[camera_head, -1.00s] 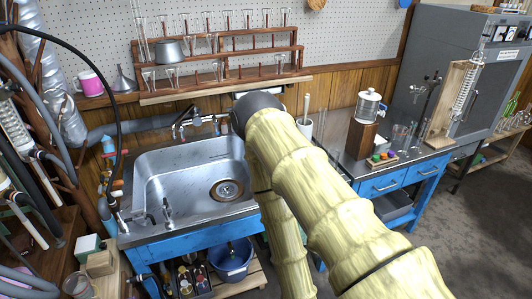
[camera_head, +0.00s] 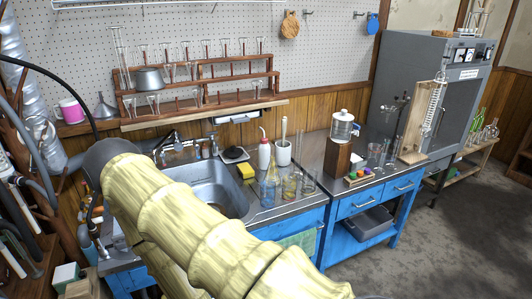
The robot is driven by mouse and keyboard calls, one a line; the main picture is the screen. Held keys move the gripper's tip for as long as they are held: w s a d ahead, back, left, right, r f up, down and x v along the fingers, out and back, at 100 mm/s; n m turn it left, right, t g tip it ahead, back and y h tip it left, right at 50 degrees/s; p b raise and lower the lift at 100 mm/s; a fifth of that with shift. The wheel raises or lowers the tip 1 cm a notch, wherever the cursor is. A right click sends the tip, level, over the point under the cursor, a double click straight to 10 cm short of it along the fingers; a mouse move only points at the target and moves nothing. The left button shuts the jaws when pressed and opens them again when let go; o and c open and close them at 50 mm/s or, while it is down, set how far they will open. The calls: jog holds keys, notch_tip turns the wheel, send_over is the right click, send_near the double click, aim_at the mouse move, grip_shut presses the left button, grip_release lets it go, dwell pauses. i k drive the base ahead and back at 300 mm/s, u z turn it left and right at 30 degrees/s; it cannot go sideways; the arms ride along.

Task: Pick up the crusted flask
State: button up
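My yellowish, ribbed arm crosses the lower left and covers part of the sink. My gripper is not in view, and nothing shows whether it holds anything.
The metal sink (camera_head: 204,178) lies left of the glassware. A yellow sponge (camera_head: 246,172), a white bottle (camera_head: 264,152) and a white brush holder (camera_head: 283,152) stand behind the flask. A wooden rack (camera_head: 200,75) of glassware hangs above. A water dispenser (camera_head: 341,127) stands on a wooden block to the right.

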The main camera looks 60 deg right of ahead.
aim_at(272, 172)
jog(key=k, duration=0.9)
jog(key=z, duration=1.45)
jog(key=i, duration=1)
jog(key=k, duration=0.5)
jog(key=u, duration=0.55)
jog(key=i, duration=0.4)
jog(key=z, duration=0.05)
